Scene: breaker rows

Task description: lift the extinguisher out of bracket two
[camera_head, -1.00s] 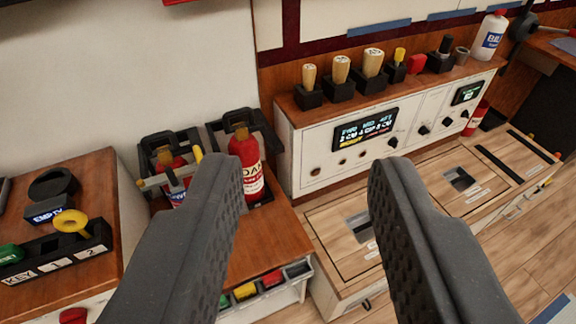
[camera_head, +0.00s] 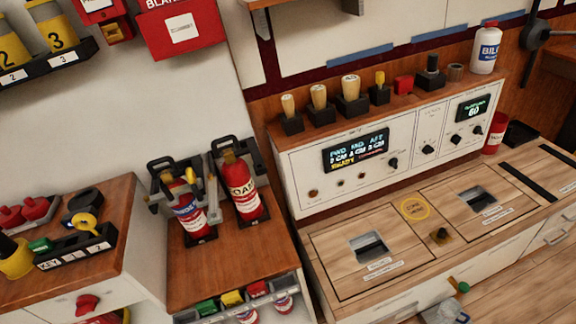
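Two red extinguishers stand upright in black brackets on a wooden counter left of centre. The left extinguisher (camera_head: 188,212) has a blue and white label and a grey latch bar across its upper part. The right extinguisher (camera_head: 241,187) has a white label reading FOAM. The left bracket (camera_head: 163,163) and right bracket (camera_head: 224,144) rise behind them. I see no readable number on either bracket.
A white control panel (camera_head: 316,192) with knobs and handles stands to the right. A black key rack (camera_head: 75,252) sits at left. Yellow numbered canisters (camera_head: 55,30) and a red box (camera_head: 182,28) hang above. Colored bins (camera_head: 232,298) are below the extinguishers.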

